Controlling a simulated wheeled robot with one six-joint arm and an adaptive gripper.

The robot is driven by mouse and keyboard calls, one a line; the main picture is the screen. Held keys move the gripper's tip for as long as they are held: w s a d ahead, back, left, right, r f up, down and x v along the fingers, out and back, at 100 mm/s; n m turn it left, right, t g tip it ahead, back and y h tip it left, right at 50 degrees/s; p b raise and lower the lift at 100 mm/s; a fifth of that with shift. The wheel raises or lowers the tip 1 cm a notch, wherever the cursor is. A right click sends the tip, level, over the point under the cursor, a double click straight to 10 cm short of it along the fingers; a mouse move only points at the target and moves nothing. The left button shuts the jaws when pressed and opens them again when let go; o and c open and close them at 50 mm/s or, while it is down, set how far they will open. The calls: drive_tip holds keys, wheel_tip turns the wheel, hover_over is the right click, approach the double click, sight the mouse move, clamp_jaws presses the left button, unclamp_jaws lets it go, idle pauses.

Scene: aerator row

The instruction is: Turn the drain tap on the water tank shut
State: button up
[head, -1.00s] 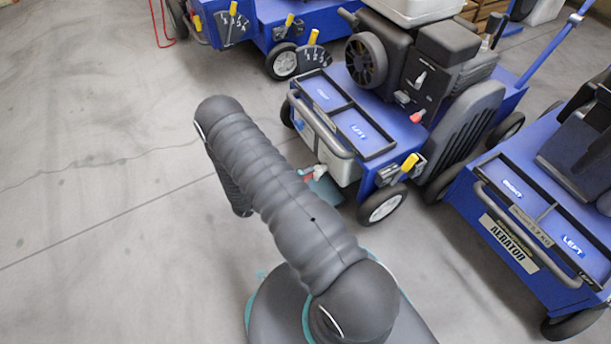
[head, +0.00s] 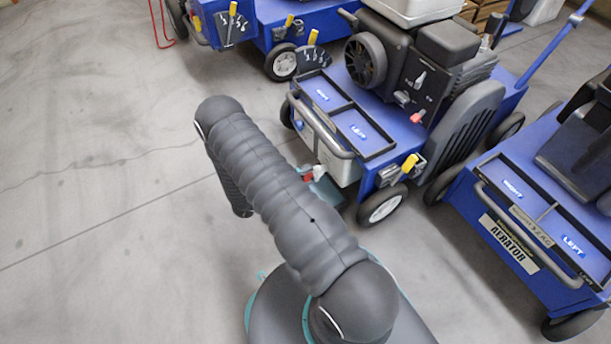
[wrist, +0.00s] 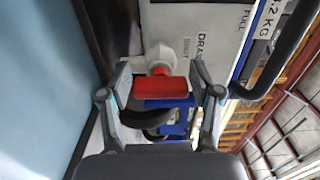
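The white water tank (head: 345,172) sits in the front of the middle blue machine, and its wall fills the top of the wrist view (wrist: 190,25). The drain tap has a white body (wrist: 160,58) and a red handle (wrist: 160,90); in the head view the red handle (head: 307,177) shows just beside my arm. Lettering near the tap reads "DRAIN" and "SHUT". My gripper (wrist: 161,80) is open, with one finger on each side of the red handle. A small gap shows on each side. In the head view my arm hides most of the gripper.
The middle machine's front wheel (head: 382,206) and a yellow lever (head: 409,163) are right of the tap. Another blue machine, marked AERATOR (head: 509,242), stands at the right. More blue machines stand behind. The concrete floor (head: 90,200) at left is clear.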

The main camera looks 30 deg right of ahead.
drive_tip(key=shift+o, duration=0.3)
drive_tip(key=shift+a, duration=0.1)
drive_tip(key=a, duration=1.2)
drive_tip(key=shift+s, duration=0.2)
